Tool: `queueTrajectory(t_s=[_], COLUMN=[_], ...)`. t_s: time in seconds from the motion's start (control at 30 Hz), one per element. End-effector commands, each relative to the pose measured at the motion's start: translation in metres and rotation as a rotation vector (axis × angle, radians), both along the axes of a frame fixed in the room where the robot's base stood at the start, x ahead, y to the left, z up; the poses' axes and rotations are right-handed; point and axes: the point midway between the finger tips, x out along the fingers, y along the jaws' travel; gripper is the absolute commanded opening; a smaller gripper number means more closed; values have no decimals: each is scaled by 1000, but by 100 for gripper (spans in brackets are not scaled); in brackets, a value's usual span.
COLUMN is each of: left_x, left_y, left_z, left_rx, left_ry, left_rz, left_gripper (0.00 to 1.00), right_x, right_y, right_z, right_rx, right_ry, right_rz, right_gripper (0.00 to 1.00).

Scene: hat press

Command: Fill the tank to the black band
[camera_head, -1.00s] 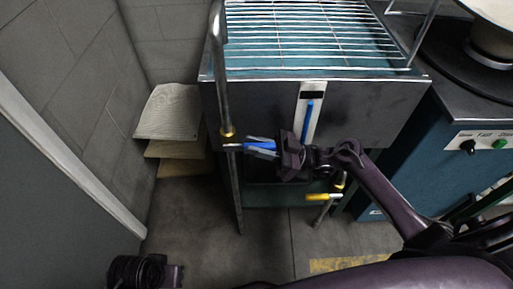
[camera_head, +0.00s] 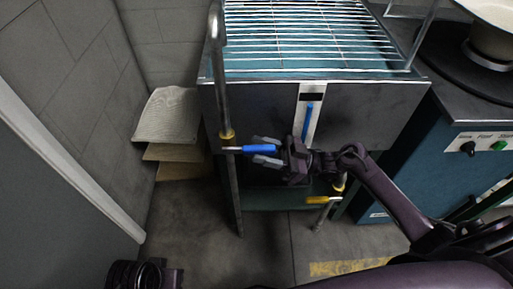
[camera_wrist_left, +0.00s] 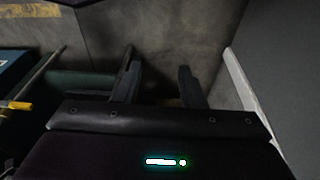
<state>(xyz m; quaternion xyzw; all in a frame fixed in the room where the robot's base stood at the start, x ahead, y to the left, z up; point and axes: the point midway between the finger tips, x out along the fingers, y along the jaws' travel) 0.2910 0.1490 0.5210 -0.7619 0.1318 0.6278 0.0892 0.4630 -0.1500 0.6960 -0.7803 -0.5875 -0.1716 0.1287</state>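The tank (camera_head: 250,110) is a grey metal box under a wire rack. Its front carries a white gauge strip (camera_head: 318,92) with a blue column (camera_head: 307,122); the column's top is just below the black band (camera_head: 312,97). A vertical pipe (camera_head: 222,85) at the tank's left has a blue lever (camera_head: 260,149), which lies level, pointing right across the pipe. My right gripper (camera_head: 266,151) is open, one finger above the lever and one below. My left gripper (camera_wrist_left: 157,85) is open and empty over the floor; part of that arm shows at the bottom left (camera_head: 145,273).
A yellow lever (camera_head: 317,200) sits on a lower pipe under the tank. Stacked brown sheets (camera_head: 168,118) lie left of the tank by the wall. A blue cabinet (camera_head: 415,165) with a knob and green button stands right. The front floor is clear.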

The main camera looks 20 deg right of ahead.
Motion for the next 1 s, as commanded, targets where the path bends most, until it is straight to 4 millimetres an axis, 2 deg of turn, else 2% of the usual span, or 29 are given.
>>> queueTrajectory(t_s=[0.03,0.2,0.4,0.9,1.0], left_x=[1,4,7,7,8], left_y=[-2,-14,-20,-21,-20], left_z=[-4,-6,-6,-5,-6], left_rx=[-6,-37,-56,-57,-55], left_ry=[-11,-66,-99,-101,-99], left_rz=[-5,-27,-38,-38,-37], left_gripper=[36,36,36,36,36], right_x=[-2,-10,-14,-14,-15], right_y=[-9,-34,-49,-50,-45], right_z=[-7,-20,-25,-24,-28], right_rx=[-4,-3,0,1,-12], right_ry=[3,2,2,1,2], right_rz=[0,0,1,0,-1], right_gripper=[40,40,40,40,40])
